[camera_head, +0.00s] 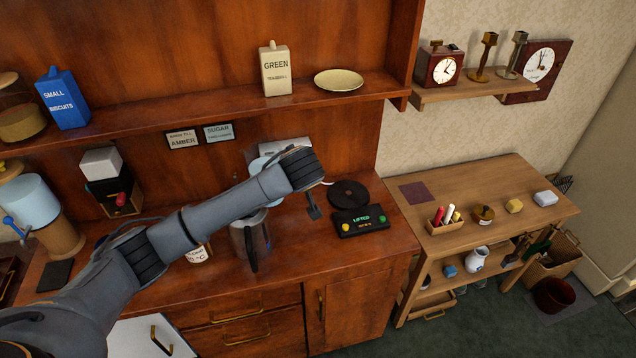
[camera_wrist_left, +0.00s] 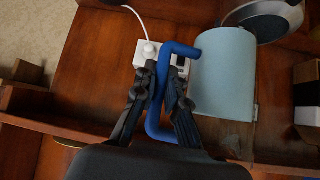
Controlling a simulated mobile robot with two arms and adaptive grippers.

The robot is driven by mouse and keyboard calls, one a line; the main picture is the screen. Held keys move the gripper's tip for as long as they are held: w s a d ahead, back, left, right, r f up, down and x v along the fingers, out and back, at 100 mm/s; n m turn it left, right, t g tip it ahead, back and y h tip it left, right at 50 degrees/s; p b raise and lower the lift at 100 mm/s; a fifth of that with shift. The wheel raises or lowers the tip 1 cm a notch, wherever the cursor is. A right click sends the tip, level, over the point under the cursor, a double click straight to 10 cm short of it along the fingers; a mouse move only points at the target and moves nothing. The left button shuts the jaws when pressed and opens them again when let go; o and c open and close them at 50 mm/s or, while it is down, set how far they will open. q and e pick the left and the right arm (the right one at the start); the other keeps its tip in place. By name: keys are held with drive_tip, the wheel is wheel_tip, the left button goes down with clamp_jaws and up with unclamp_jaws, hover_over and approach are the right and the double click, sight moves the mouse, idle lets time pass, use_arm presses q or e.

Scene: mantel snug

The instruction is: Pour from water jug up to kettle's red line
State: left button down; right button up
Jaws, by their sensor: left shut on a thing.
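The water jug (camera_wrist_left: 222,92) is a pale blue cylinder with a dark blue bent handle (camera_wrist_left: 157,125) in the left wrist view. My left gripper (camera_wrist_left: 165,78) is shut on this handle. In the head view my arm hides most of the jug; a pale blue part (camera_head: 257,166) shows behind the arm. My right gripper is not in view.
The round black base (camera_head: 348,195) is empty, beside a black panel (camera_head: 360,221) reading "LIFTED". A white socket strip (camera_wrist_left: 146,52) lies by the jug. A labelled pot (camera_head: 199,254) stands left of the kettle. A shelf (camera_head: 210,110) runs above the counter.

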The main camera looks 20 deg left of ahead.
use_arm(q)
drive_tip(key=shift+w+a+r, duration=0.1)
drive_tip(key=shift+a+r, duration=0.05)
drive_tip(key=shift+r, duration=0.1)
drive_tip(key=shift+a+f, duration=0.1)
drive_tip(key=shift+f, duration=0.1)
drive_tip(key=shift+w+a+f, duration=0.1)
drive_tip(key=shift+a+f, duration=0.15)
drive_tip(key=shift+f, duration=1.2)
drive_tip(key=shift+w+d+r+n+h, duration=0.1)
drive_tip(key=shift+d+r+n+h, duration=0.25)
drive_tip(key=shift+r, duration=0.25)
drive_tip(key=shift+d+r+n+h+b, duration=0.25)
drive_tip(key=shift+r+n+h+b, duration=0.15)
drive_tip(key=shift+r, duration=0.2)
drive_tip(key=shift+d+r+n+t+h, duration=0.2)
drive_tip(key=shift+r+n+t+h, duration=0.15)
drive_tip(key=shift+r+h, duration=0.4)
drive_tip(key=shift+d+r+n+t+h, duration=0.15)
drive_tip(key=shift+r+n+t+h, duration=0.15)
drive_tip(key=shift+r+h, duration=0.4)
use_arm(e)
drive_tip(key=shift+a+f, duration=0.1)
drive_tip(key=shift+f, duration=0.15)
